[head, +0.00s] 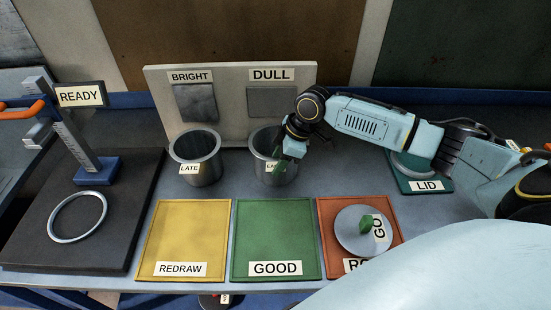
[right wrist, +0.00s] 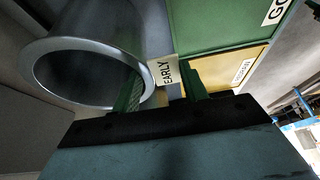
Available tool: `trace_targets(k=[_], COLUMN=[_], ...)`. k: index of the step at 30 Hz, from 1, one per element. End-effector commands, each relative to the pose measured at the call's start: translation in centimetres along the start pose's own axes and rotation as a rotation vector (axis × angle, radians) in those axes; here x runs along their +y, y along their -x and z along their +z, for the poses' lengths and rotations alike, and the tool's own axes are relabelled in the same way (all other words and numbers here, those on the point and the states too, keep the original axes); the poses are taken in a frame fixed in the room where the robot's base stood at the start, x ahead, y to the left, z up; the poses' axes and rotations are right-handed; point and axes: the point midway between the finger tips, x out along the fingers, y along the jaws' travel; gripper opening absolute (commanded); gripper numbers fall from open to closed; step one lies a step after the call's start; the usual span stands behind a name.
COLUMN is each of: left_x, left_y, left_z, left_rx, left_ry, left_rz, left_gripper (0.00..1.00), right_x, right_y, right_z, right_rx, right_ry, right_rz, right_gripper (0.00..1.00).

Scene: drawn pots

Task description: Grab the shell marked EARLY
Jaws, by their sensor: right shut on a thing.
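The shell marked EARLY is a grey metal cup (head: 283,175) standing upright in front of the panel, below the DULL sign. It also fills the upper left of the right wrist view (right wrist: 113,42), its EARLY label (right wrist: 165,70) beside the fingers. My right gripper (head: 283,160) is shut on this shell at its rim, with green fingers at the wall near the label. The shell marked LATE (head: 203,165) stands to its left, apart from it. My left gripper is not in view.
In front lie a yellow REDRAW mat (head: 170,225), a green GOOD mat (head: 252,245) and a red mat (head: 327,215) bearing a grey knobbed disc (head: 350,240). A LID stand (head: 405,175) is at right. A dark board (head: 30,235) with a ring and gauge is at left.

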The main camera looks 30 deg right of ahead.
Motion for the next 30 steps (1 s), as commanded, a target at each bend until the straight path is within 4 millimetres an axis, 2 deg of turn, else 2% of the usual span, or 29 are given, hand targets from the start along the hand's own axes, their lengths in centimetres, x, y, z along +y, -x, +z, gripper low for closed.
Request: trace_targets(k=[1, 5, 14, 24, 30], left_x=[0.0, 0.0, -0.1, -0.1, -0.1], left_y=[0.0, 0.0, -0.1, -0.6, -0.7], left_z=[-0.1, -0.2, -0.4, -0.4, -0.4], left_rx=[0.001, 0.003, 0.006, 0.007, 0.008], left_ry=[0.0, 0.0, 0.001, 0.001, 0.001], left_rz=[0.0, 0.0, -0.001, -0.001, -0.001], left_gripper=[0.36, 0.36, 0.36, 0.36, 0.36], right_x=[0.0, 0.1, 0.1, 0.2, 0.1], right_y=[0.0, 0.1, 0.8, 6.7, 8.9], right_z=[0.0, -0.1, -0.3, -2.8, -3.7], right_rx=[0.0, 0.001, 0.002, 0.004, 0.002], right_ry=[0.0, 0.001, 0.002, 0.003, 0.002], right_rz=[0.001, 0.002, 0.004, 0.005, 0.002], right_gripper=[0.15, 0.0, 0.0, 0.0, 0.0])
